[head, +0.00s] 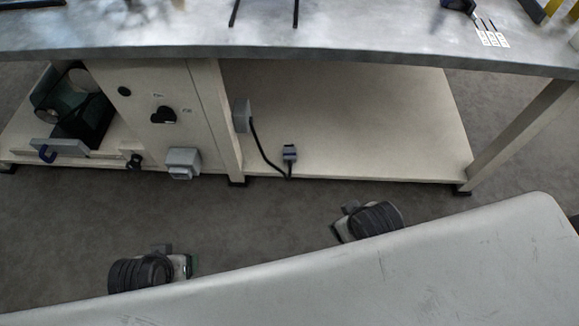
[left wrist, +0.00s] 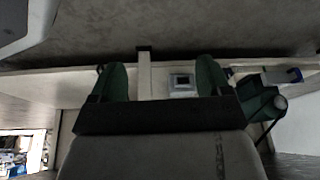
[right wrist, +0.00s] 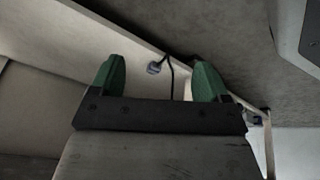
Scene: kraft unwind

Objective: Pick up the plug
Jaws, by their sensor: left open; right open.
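The plug (head: 290,153) is a small grey-blue block on a black cable, near the front edge of the low shelf under the bench. The cable runs up to a grey box (head: 242,116) on the cabinet's side. In the right wrist view the plug (right wrist: 155,67) shows between my open fingers, beyond them and apart from them. My right gripper (head: 341,224) is empty, in front of the shelf and right of the plug. My left gripper (head: 184,266) is open and empty, low in front of the cabinet. It also shows in the left wrist view (left wrist: 163,77).
A grey socket-like box (head: 183,162) sits low on the cabinet front, and also shows in the left wrist view (left wrist: 182,84). A black knob (head: 163,115) is above it. The grey benchtop (head: 350,52) overhangs the shelf (head: 370,120). A bench leg (head: 525,130) stands right.

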